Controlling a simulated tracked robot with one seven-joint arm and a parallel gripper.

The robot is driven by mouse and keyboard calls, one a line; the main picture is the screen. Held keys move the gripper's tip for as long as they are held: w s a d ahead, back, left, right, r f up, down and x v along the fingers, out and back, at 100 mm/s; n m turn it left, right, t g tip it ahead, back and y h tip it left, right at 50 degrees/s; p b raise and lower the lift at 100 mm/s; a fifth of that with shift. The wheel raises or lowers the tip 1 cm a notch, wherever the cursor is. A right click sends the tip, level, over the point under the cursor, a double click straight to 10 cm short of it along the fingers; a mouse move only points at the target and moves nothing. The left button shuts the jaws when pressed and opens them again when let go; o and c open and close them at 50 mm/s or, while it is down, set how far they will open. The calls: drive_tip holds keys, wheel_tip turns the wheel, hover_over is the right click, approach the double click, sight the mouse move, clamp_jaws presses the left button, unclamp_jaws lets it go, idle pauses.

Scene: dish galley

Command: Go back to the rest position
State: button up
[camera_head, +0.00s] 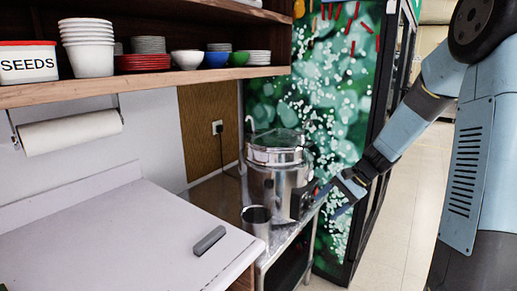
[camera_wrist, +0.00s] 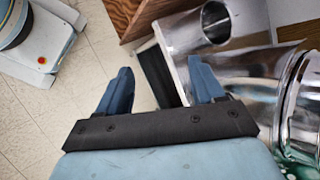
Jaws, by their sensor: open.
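My gripper (camera_head: 346,192) is at the end of my blue-grey arm, in front of the steel counter on the right side of the head view. In the wrist view its two blue fingers (camera_wrist: 161,88) stand wide apart with nothing between them. A large steel pot (camera_head: 262,190) with a lid stands on the steel counter, just left of my gripper. I cannot tell whether they touch. A steel cup (camera_head: 256,222) stands in front of the pot, and its open top also shows in the wrist view (camera_wrist: 215,22).
A grey block (camera_head: 209,241) lies on the white counter (camera_head: 120,245). A shelf (camera_head: 150,88) with bowls and a SEEDS tub (camera_head: 28,64) hangs above. A green patterned cabinet (camera_head: 330,110) stands behind the pot. Tiled floor (camera_head: 405,215) is open at the right.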

drive_tip(key=s+d+r+n+t+h, duration=0.1)
drive_tip(key=s+r+n+h, duration=0.3)
drive_tip(key=s+r, duration=0.4)
drive_tip(key=s+r+n+t+h, duration=0.3)
drive_tip(key=s+r, duration=0.6)
drive_tip(key=s, duration=0.8)
drive_tip(key=shift+d+r+n+t+h, duration=0.2)
drive_tip(key=shift+d+n+t+h, duration=0.2)
drive_tip(key=shift+n+t, duration=0.3)
